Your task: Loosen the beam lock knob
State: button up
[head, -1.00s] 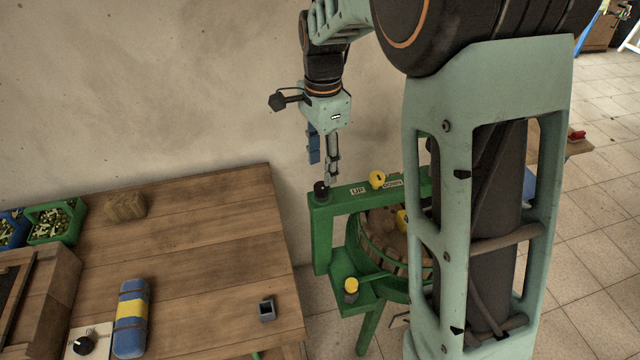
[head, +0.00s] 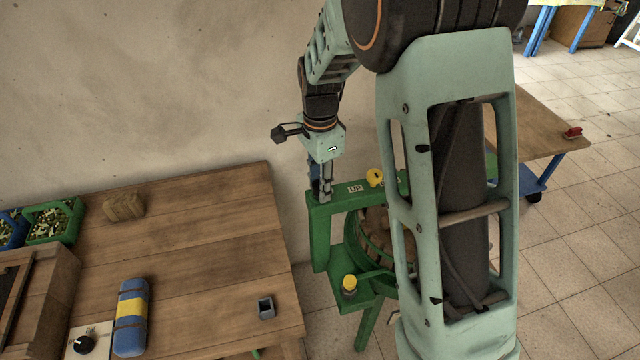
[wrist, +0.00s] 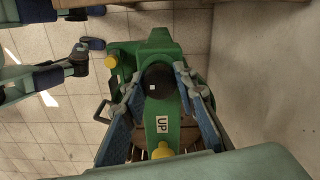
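The beam lock knob (wrist: 157,77) is round and black with a small white mark, at the end of the green beam (wrist: 168,128). In the head view my gripper (head: 320,192) points down over the left end of the beam (head: 335,202) and largely hides the knob. In the wrist view the fingers of my gripper (wrist: 158,82) are apart, one on each side of the knob. Whether either pad touches it is hard to tell. An "UP" label (head: 355,188) lies on the beam right of my gripper; it also shows in the wrist view (wrist: 162,125).
A yellow knob (head: 375,177) sits on the beam, and a yellow-topped knob (head: 349,284) stands lower on the green frame. A wooden table (head: 200,240) is to the left, with a blue and yellow roll (head: 131,315) and a small grey holder (head: 266,307). The wall is close behind.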

jog(key=c, duration=0.5)
jog(key=shift+n, duration=0.3)
jog(key=n+b, duration=0.1)
jog(key=n, duration=0.2)
jog(key=n+b, duration=0.1)
jog(key=n, duration=0.9)
jog(key=shift+n, duration=2.5)
jog(key=shift+s, duration=0.1)
